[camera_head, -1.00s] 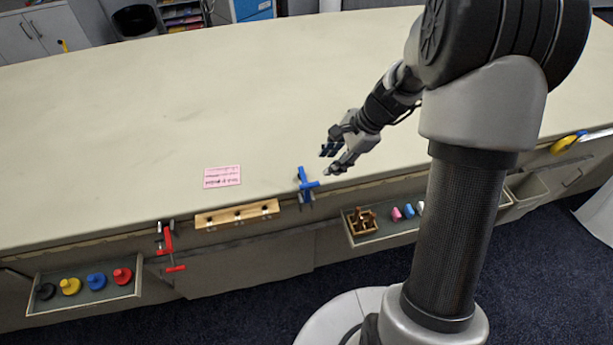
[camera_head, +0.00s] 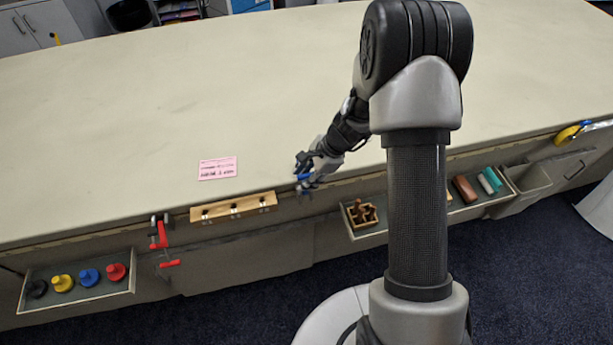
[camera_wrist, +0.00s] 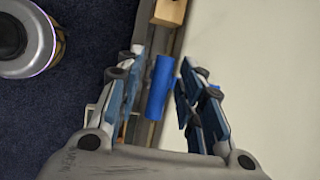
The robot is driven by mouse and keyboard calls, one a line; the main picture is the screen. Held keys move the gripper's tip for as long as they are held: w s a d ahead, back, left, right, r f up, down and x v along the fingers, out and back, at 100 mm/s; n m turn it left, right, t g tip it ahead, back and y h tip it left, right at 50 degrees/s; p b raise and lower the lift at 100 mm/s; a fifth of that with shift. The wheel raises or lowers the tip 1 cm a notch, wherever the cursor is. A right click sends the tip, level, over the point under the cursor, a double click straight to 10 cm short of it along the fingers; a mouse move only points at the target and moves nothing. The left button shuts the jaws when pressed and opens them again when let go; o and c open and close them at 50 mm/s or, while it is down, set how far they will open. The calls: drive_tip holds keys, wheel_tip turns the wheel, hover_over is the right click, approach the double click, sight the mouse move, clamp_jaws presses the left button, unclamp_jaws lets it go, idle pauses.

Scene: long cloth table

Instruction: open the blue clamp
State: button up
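The blue clamp (camera_head: 304,179) is fixed at the front edge of the table (camera_head: 130,120), right of the wooden rail, and is partly hidden by my gripper in the head view. My gripper (camera_head: 307,168) is at the clamp. In the wrist view the blue body of the clamp (camera_wrist: 159,87) lies between the two fingers of my gripper (camera_wrist: 164,78). The fingers are spread apart, with a visible gap on both sides of the blue part. The clamp's lower parts are mostly hidden.
The wooden rail (camera_head: 232,208) with several hooks and a red clamp (camera_head: 159,234) are along the edge to the left. A pink note (camera_head: 217,168) lies behind the rail. Open drawers hold coloured knobs (camera_head: 89,277) and a wooden box (camera_head: 361,214). The tabletop is mostly clear.

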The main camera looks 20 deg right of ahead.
drive_tip(key=c, duration=0.8)
clamp_jaws()
drive_tip(key=shift+s, duration=0.1)
